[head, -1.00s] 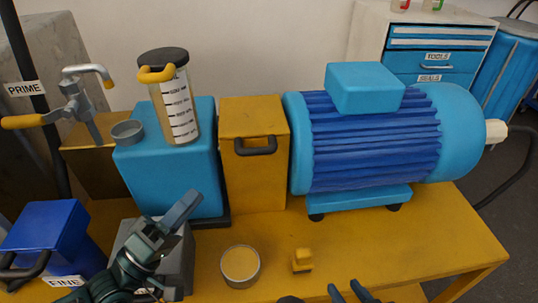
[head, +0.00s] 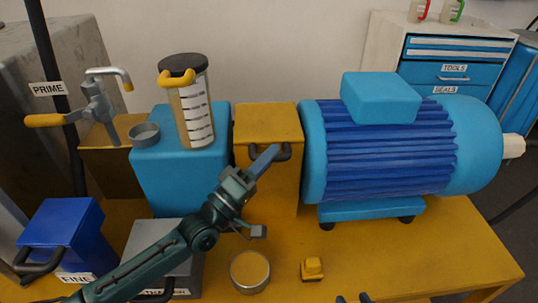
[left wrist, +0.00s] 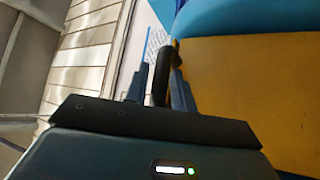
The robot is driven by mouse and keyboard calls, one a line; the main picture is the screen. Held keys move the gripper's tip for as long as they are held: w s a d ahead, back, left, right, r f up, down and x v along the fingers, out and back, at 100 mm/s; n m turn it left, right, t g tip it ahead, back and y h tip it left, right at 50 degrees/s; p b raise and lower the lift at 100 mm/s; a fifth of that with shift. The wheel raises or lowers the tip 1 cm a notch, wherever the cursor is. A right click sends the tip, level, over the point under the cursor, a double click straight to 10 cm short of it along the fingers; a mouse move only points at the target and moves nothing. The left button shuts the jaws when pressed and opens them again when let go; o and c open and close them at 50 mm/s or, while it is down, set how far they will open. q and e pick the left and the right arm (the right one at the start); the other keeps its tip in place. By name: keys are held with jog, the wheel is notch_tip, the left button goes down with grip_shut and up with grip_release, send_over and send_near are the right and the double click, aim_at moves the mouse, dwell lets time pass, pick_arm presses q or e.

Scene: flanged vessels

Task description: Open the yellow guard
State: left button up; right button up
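The yellow guard (head: 266,122) is a box between the blue pump block (head: 185,180) and the blue motor in the head view. Its dark bar handle (head: 285,152) is on the front face, partly hidden by my gripper. My left gripper (head: 266,158) is at this handle. In the left wrist view the handle (left wrist: 161,75) stands between the two fingers of my left gripper (left wrist: 160,90), with small gaps at its sides; the yellow guard (left wrist: 250,90) fills the right. My right gripper (head: 353,298) shows only as two separated fingertips at the bottom edge.
The ribbed blue motor (head: 380,150) stands close right of the guard. A clear vessel (head: 195,110) and a grey cup (head: 144,135) sit on the pump block. A round tin (head: 250,272) and a small yellow piece (head: 313,269) lie on the yellow bench (head: 440,245) in front.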

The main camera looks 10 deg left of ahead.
pick_arm(q)
jog(key=shift+w+d+r, duration=0.1)
jog(key=shift+w+d, duration=0.1)
jog(key=shift+c, duration=0.6)
grip_shut()
